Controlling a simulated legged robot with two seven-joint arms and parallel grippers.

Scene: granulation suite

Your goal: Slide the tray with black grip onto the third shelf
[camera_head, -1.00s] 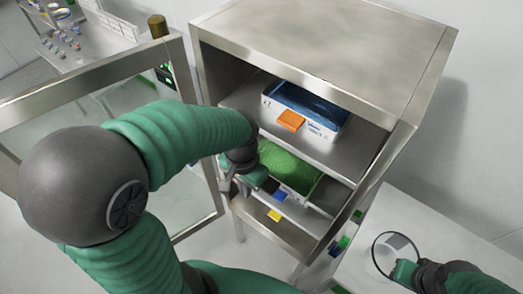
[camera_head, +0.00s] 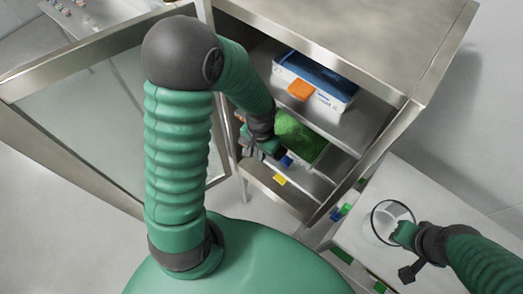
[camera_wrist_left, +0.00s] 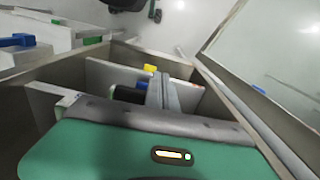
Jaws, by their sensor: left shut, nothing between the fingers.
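The tray with green granules (camera_head: 301,137) sits in the open steel cabinet, one level below the tray with the orange grip. In the head view my left gripper (camera_head: 258,149) is at its front left edge and covers the place where the black grip showed earlier. In the left wrist view a black grip (camera_wrist_left: 130,94) shows right beside my grey fingers (camera_wrist_left: 162,92); I cannot tell whether they touch. The left gripper is shut and holds nothing.
A white tray with blue contents and an orange grip (camera_head: 301,90) stands on the shelf above. A yellow grip (camera_head: 279,180) and a blue piece (camera_head: 287,161) show lower down. The glass cabinet door (camera_head: 100,115) stands open at left. A white table (camera_head: 365,235) is at right.

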